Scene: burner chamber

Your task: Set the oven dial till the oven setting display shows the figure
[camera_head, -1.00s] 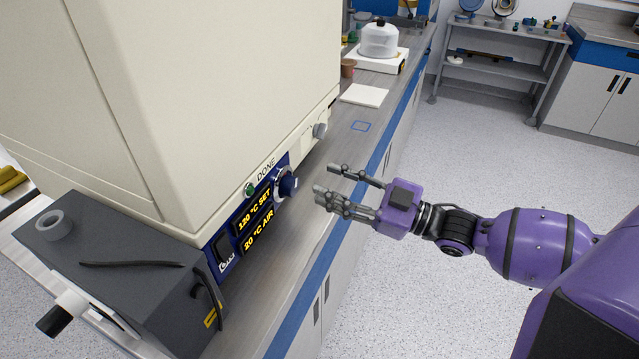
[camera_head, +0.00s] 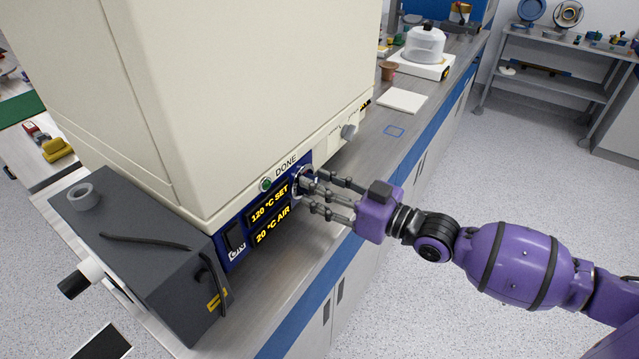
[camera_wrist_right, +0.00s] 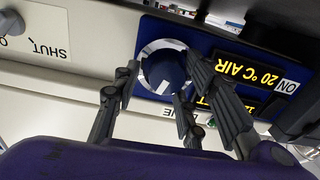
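The oven (camera_head: 200,100) is a large cream box on the bench. Its blue panel carries a setting display (camera_head: 269,204) reading 120 °C SET, above an air display (camera_head: 273,226) reading 20 °C AIR. The dark blue round oven dial (camera_wrist_right: 165,72) with a pale ring shows in the right wrist view; in the head view the fingers mostly cover it. My right gripper (camera_head: 314,190) is open at the dial, its fingers on either side of it (camera_wrist_right: 160,85). Contact with the dial cannot be told. My left gripper is not in view.
A green lamp (camera_head: 266,184) marked DONE sits above the displays. A grey knob (camera_head: 348,131) is farther along the oven front. A dark grey box (camera_head: 140,255) stands at the oven's left. A white pad (camera_head: 402,101) and a balance (camera_head: 422,66) lie farther back on the bench.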

